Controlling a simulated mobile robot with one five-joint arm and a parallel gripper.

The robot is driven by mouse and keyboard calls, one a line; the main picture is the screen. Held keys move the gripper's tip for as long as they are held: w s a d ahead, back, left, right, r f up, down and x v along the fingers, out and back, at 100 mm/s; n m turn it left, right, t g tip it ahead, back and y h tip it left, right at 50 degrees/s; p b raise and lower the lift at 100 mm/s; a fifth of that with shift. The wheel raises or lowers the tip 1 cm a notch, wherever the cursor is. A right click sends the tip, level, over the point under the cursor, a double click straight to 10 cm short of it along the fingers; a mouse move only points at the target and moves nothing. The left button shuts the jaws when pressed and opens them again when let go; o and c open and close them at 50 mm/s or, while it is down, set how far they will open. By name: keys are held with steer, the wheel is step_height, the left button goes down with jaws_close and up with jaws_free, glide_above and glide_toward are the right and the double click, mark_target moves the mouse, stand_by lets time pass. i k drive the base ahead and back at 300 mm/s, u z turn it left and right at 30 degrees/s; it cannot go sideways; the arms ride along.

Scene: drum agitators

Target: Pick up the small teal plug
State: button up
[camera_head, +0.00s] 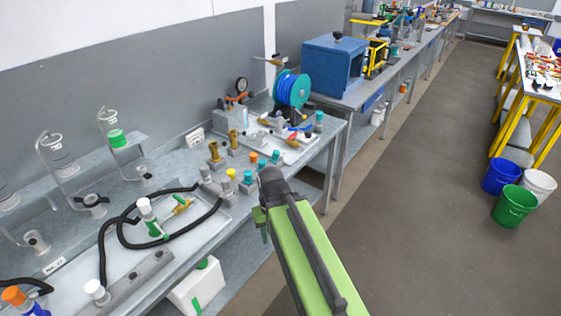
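Several small plugs or caps stand on the grey bench near the end of my arm. Another small teal piece (248,176) stands closer to the bench's front edge, next to a yellow-topped one. I cannot tell which of these teal pieces is the named plug. My green arm reaches up from the bottom of the picture. The fingers cannot be made out, and nothing held is visible.
Brass fittings (214,152) stand behind the plugs. A blue hose reel (291,89) and a blue box (334,64) are farther back. A black hose (130,232) curls over a tray at left. The floor right of the bench is clear up to several buckets (513,205).

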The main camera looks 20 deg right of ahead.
mark_target(276, 153)
steer(key=z, duration=0.25)
steer(key=i, duration=0.9)
steer(key=z, duration=0.05)
